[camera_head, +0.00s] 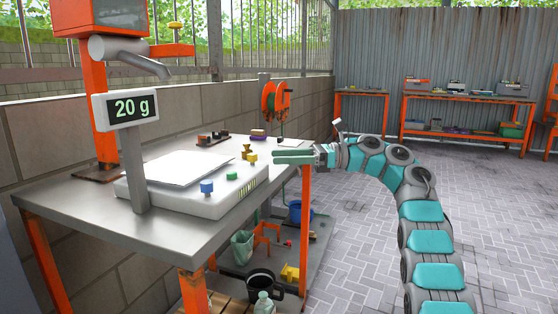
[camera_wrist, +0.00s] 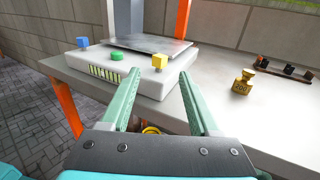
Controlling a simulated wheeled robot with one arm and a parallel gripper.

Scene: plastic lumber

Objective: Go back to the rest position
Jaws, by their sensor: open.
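My gripper (camera_head: 296,156) is at the right edge of the metal table (camera_head: 75,216) in the head view, with its green fingers pointing left over the table. In the wrist view my gripper (camera_wrist: 159,86) shows two green fingers spread apart with nothing between them. The white scale (camera_head: 190,203) stands on the table beyond the fingers. It also shows in the wrist view (camera_wrist: 135,76). Its display (camera_head: 131,107) reads 20 g, and its metal plate (camera_head: 178,168) looks bare.
A brass weight (camera_wrist: 242,82) stands on the table beside the scale. A dark rack (camera_wrist: 287,70) lies behind it. Orange shelves (camera_head: 465,100) line the back wall. The paved floor (camera_head: 350,235) has free room.

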